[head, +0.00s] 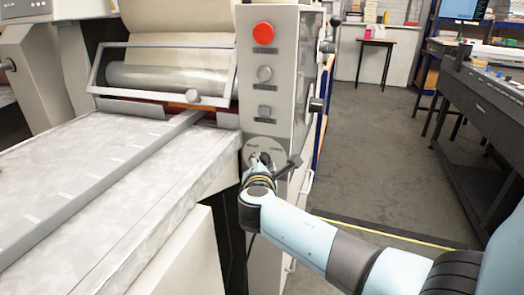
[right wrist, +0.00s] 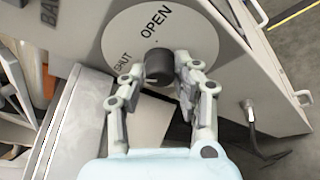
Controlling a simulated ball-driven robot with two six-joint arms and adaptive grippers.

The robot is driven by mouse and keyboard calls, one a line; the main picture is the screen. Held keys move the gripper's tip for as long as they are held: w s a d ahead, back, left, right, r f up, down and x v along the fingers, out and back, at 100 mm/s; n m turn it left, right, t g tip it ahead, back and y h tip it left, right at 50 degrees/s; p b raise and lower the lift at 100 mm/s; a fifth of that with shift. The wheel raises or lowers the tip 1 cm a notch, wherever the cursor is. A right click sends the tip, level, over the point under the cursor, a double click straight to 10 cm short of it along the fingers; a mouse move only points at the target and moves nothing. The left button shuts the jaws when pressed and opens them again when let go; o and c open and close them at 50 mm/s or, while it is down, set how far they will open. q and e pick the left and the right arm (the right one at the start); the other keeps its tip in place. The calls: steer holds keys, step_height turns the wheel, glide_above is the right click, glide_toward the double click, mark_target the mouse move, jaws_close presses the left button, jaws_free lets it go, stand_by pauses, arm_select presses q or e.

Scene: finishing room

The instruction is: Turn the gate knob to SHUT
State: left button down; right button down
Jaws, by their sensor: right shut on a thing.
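The gate knob (right wrist: 158,66) is a dark round knob at the centre of a pale round dial plate (right wrist: 187,28). In the head view the dial (head: 256,148) is low on the grey machine's control panel. My right gripper (right wrist: 159,76) is shut on the gate knob, one finger on each side; it also shows in the head view (head: 261,165). Which way the knob points I cannot tell. My left gripper is out of view.
Above the dial the panel carries a red button (head: 263,34) and other grey controls. A dark lever (head: 289,167) sticks out just right of my gripper. The machine's flat bed (head: 90,190) spreads to the left. Grey floor (head: 380,150) is open on the right.

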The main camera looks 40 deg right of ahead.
steer(key=n+g+p, duration=0.1)
steer(key=n+p, duration=0.1)
steer(key=p, duration=0.1)
steer(key=shift+n, duration=0.3)
stand_by(0.4)
steer(key=c, duration=1)
jaws_free()
steer(key=v, duration=1.2)
steer(key=shift+w+a+r, duration=0.1)
steer(key=shift+w+a, duration=0.05)
steer(key=shift+w, duration=0.05)
